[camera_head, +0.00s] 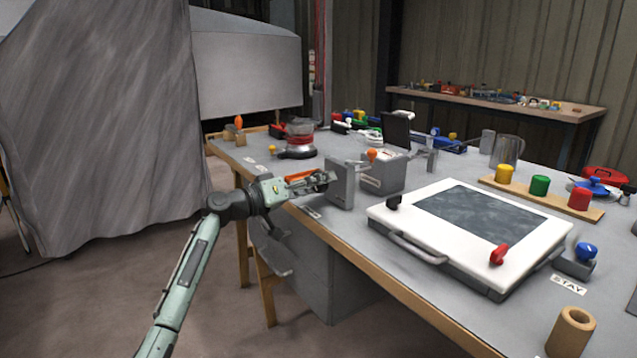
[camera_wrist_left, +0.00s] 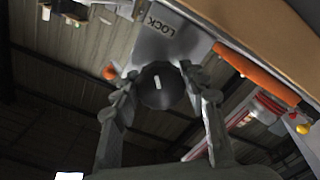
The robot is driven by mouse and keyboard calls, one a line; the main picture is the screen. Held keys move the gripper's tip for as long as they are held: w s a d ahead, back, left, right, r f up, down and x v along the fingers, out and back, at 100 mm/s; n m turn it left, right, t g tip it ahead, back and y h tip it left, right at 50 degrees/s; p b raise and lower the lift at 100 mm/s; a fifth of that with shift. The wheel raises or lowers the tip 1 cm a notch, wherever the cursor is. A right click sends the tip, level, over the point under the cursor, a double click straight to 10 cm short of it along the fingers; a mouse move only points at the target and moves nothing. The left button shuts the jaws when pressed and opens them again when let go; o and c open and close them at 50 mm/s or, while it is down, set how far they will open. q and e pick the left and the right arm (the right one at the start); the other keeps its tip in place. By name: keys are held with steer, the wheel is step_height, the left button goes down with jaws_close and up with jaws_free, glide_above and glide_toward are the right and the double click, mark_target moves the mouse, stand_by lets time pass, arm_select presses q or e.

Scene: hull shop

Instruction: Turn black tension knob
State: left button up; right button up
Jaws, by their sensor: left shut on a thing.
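The black tension knob (camera_wrist_left: 162,86) is a dark round knob with a short white mark, seen face-on in the left wrist view. It sits on a grey plate (camera_wrist_left: 165,42) lettered LOCK. My left gripper (camera_wrist_left: 160,95) is shut on the knob, one finger on each side. In the head view my left gripper (camera_head: 326,180) is at the grey upright block (camera_head: 341,186) near the table's edge, and the knob is hidden there. My right gripper is not in view.
An orange bar (camera_head: 300,174) lies just behind my left gripper. A grey box with an orange knob (camera_head: 371,154) stands behind the block. A white framed screen (camera_head: 470,222) with black and red knobs fills the table to the right.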

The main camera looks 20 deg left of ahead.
arm_select(q)
steer(key=n+p, duration=0.1)
steer(key=n, duration=0.2)
steer(key=shift+r, duration=0.15)
steer(key=n+p, duration=0.1)
steer(key=n, duration=0.2)
steer(key=n+p, duration=0.1)
steer(key=n, duration=0.1)
steer(key=shift+n, duration=1.2)
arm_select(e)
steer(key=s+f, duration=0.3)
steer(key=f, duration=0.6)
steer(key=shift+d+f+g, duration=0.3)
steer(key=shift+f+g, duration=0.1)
arm_select(q)
steer(key=o, duration=1.2)
